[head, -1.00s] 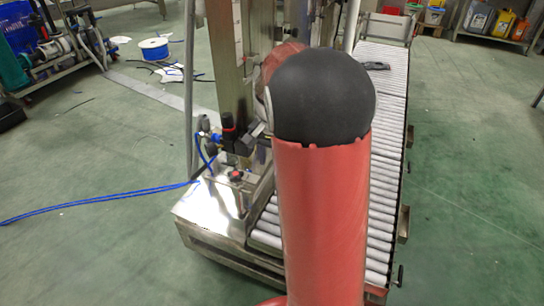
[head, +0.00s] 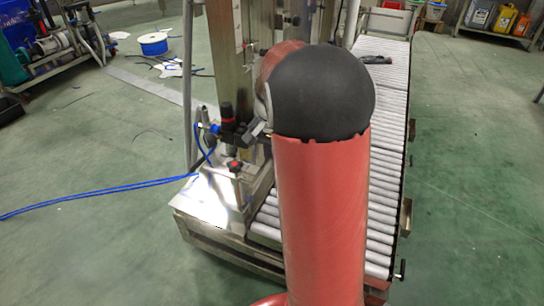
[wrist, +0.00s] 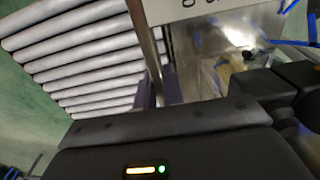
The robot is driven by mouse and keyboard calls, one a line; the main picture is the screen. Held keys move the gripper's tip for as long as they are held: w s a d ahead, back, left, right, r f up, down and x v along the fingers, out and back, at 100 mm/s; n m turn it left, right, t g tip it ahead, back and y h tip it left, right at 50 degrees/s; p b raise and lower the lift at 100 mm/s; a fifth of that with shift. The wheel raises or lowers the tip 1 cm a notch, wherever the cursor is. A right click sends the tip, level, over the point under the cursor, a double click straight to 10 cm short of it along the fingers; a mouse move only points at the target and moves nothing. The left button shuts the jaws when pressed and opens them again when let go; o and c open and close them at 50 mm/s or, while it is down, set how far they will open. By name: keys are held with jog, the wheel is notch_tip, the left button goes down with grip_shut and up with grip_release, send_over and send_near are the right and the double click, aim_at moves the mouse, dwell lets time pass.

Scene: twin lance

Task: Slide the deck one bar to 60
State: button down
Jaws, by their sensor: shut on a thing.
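My gripper (wrist: 159,88) shows in the wrist view as two purplish fingers above my dark housing. They are shut on a narrow steel piece, seemingly the deck one bar; its gripped part is mostly hidden. In the head view my red and black arm covers most of the gripper. A steel column (head: 228,70) carries a pale scale strip (head: 238,28), whose figures are too small to read. A black clamp (head: 233,132) with a red-banded top sits left of my arm, above a red knob (head: 235,166). No 60 mark is legible.
A roller conveyor (head: 385,130) runs behind and right of my arm; its rollers also show in the wrist view (wrist: 85,50). A steel base box (head: 205,205) stands at left. Blue hose (head: 100,190) crosses the floor. Open green floor lies at right.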

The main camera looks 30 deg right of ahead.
jog(key=shift+w+a+p, duration=0.35)
jog(key=shift+w+a, duration=0.1)
jog(key=shift+w, duration=0.2)
jog(key=c, duration=1.3)
grip_release()
notch_tip(320, 180, up, 7)
jog(key=p, duration=0.6)
